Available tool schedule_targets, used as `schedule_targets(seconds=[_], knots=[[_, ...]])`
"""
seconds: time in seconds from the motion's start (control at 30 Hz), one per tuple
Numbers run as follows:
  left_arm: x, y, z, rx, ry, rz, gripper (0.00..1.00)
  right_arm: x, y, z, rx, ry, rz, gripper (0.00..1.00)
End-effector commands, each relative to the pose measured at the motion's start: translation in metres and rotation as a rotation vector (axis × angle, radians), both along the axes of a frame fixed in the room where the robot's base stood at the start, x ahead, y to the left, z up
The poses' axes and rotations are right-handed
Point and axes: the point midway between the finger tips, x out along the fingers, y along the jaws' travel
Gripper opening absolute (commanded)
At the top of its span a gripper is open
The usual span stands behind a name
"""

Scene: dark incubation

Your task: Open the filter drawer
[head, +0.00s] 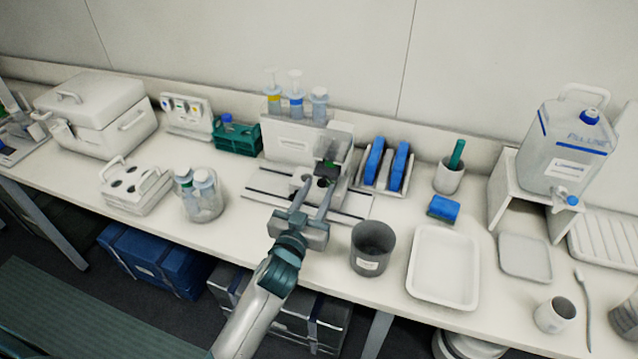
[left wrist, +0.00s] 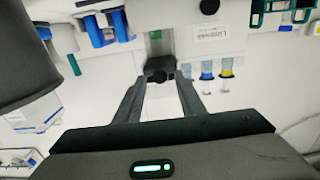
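The filter device (head: 290,145) stands at the middle of the bench, a white housing with a label and bottles and syringes at its top. A small dark block (head: 326,170), seemingly the drawer's handle, is at its front right beside a green part. In the left wrist view the dark block (left wrist: 158,70) lies just beyond the fingertips. My left gripper (head: 314,188) is open, its two fingers pointing at the block. In the left wrist view the gap between the fingers (left wrist: 160,82) is empty. I cannot tell whether they touch the block. My right gripper is not in view.
A dark grey cup (head: 373,250) stands right of my left arm, and a glass jar with capped bottles (head: 203,200) stands left. Blue racks (head: 388,165) are right of the device. A white tray (head: 443,267) lies farther right.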

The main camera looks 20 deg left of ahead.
Motion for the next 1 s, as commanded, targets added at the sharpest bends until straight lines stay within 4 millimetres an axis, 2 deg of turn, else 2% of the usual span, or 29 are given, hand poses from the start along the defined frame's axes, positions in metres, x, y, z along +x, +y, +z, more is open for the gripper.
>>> schedule_targets(seconds=[0.2,0.5,0.57,0.67,0.87,1.0], knots=[[0.014,0.0,0.001,0.0,0.0,0.001,0.36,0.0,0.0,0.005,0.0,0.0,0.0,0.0],[0.015,0.0,0.0,0.0,0.0,0.001,0.36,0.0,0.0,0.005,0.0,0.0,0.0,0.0],[0.015,0.0,0.0,0.0,0.0,0.0,0.24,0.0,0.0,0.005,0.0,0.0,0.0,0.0],[0.015,0.0,0.0,0.0,0.0,0.0,0.0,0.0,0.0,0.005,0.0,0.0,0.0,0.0],[0.015,-0.001,0.0,0.0,0.0,0.0,0.0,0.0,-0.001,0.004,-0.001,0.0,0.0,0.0],[0.015,-0.01,-0.002,-0.002,0.001,0.0,0.0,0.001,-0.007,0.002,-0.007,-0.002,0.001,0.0]])
